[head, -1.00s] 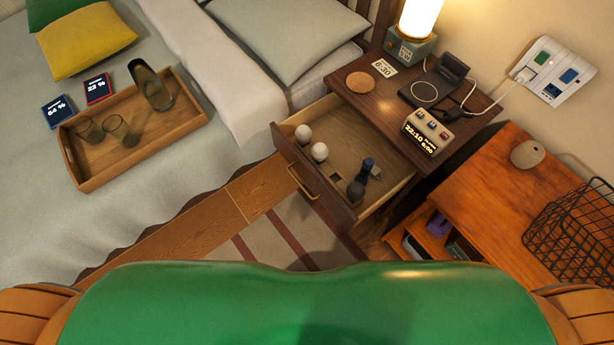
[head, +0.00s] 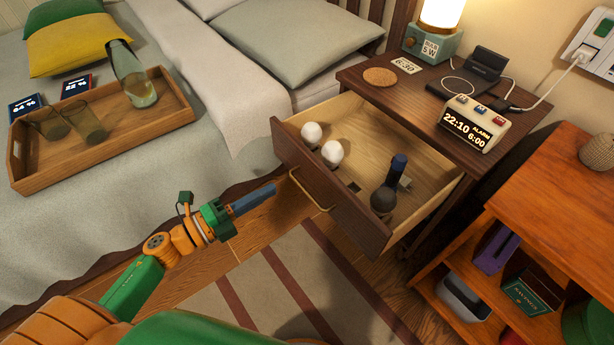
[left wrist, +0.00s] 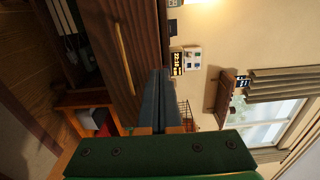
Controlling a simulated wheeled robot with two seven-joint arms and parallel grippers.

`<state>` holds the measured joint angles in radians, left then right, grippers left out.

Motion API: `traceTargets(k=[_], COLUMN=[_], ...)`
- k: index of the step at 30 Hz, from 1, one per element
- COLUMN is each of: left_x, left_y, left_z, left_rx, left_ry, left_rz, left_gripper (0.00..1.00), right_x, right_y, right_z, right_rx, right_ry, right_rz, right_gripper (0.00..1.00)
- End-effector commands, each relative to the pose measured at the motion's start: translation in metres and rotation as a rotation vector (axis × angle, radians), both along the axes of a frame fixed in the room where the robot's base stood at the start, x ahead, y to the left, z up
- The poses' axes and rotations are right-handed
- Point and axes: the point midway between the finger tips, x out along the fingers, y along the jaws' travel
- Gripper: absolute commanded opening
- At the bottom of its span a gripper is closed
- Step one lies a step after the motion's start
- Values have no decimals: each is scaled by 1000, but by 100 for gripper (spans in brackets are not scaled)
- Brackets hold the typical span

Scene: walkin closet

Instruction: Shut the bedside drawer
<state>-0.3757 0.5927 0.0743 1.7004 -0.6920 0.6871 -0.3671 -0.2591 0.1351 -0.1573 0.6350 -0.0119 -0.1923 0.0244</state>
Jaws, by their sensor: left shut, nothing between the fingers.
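The bedside drawer (head: 290,172) stands pulled out of the dark wood nightstand (head: 400,92). Inside lie two white round bulbs and a dark blue flashlight-like item (head: 390,185). The drawer's brass handle (head: 310,192) is on its front face and also shows in the left wrist view (left wrist: 124,58). My left gripper (head: 273,187) is shut and empty, just left of the drawer front near the handle, with its fingers pointing toward it. In the left wrist view its shut fingers (left wrist: 154,98) appear beside the drawer front; I cannot tell whether they touch. My right gripper is not in view.
The bed with a wooden tray (head: 100,140) holding glasses and a carafe is at the left. An orange wooden shelf unit (head: 560,190) stands at the right. A lamp, alarm clock (head: 474,124) and charger sit on the nightstand. A striped rug covers the floor before the drawer.

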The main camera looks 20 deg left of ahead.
Motion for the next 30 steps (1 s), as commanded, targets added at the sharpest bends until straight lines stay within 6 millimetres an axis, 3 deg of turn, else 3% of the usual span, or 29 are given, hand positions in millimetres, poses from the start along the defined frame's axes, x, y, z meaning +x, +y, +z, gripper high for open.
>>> traceTargets(k=[6, 13, 18, 30], left_x=[39, 70, 79, 80], left_y=[-30, -54, -61, -62], left_z=[1, 1, 0, 0], left_rx=[-5, -5, -4, -4], left_ry=[-3, 0, 2, 3], left_rz=[1, 3, 3, 3], left_gripper=[0, 0, 0, 0], right_x=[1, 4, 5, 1], right_y=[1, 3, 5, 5], right_z=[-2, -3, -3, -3], right_rx=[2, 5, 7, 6], right_ry=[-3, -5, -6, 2], right_rz=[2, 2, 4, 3], right_gripper=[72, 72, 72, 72])
